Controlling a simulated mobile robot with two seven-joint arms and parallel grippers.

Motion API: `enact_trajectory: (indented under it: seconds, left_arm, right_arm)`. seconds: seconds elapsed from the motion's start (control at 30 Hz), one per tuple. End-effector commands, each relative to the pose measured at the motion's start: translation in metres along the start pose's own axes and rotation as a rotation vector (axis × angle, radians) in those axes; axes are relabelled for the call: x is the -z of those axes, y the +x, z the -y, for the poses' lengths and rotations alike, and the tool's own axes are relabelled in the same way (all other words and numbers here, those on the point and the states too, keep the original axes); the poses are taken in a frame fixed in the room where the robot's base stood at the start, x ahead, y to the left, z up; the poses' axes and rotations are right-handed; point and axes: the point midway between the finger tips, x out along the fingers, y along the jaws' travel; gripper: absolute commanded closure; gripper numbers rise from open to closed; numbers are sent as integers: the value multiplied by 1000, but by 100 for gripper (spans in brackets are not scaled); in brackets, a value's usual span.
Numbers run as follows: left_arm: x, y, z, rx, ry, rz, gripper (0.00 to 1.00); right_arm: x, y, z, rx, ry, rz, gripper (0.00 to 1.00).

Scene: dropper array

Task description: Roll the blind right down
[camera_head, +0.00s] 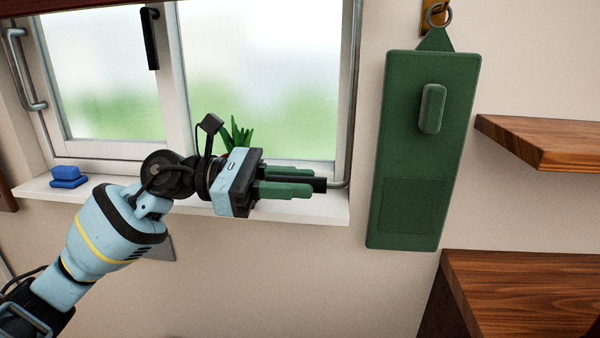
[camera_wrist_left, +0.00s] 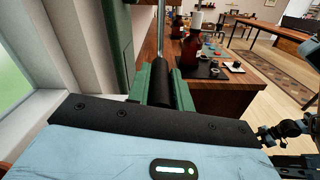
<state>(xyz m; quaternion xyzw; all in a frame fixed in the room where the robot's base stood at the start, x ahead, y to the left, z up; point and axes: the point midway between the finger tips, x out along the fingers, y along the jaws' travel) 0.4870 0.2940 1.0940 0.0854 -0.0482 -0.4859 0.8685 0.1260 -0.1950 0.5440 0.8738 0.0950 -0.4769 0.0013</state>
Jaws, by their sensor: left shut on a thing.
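The window (camera_head: 260,90) shows bare glass. A dark red strip (camera_head: 60,6) crosses the top left edge of the head view; it may be the blind's lower part, but I cannot tell. A thin grey crank rod (camera_head: 354,80) hangs down the window's right side and bends at the bottom to a black grip (camera_head: 306,184). My left gripper (camera_head: 288,182) is shut on this grip, with its green fingers on either side. The wrist view also shows the black grip (camera_wrist_left: 163,88) between the fingers, with the rod (camera_wrist_left: 162,30) beyond. My right gripper is not clearly visible.
A green board (camera_head: 410,210) hangs on the wall just right of the crank. Wooden shelves (camera_head: 540,140) stick out farther right. On the sill (camera_head: 315,210) are a green plant (camera_head: 237,135) and a blue object (camera_head: 68,177).

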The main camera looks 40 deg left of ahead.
Motion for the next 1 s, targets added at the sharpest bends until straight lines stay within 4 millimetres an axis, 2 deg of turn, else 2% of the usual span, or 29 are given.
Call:
enact_trajectory:
  seconds: [0.03,0.3,0.8,0.83,1.0]
  left_arm:
    - [16,1,3,4,-8,-6,100]
    - [37,0,8,4,-4,-4,100]
    - [40,0,8,3,-1,-3,100]
    - [40,0,8,3,-1,-4,77]
    - [40,0,8,2,0,-3,57]
  right_arm:
    - [-6,7,-1,1,-2,5,64]
    - [-14,23,-7,0,-24,14,64]
    - [-10,24,-8,-2,-26,4,64]
    - [-10,24,-8,-2,-25,4,64]
    - [-12,24,-7,-2,-20,8,64]
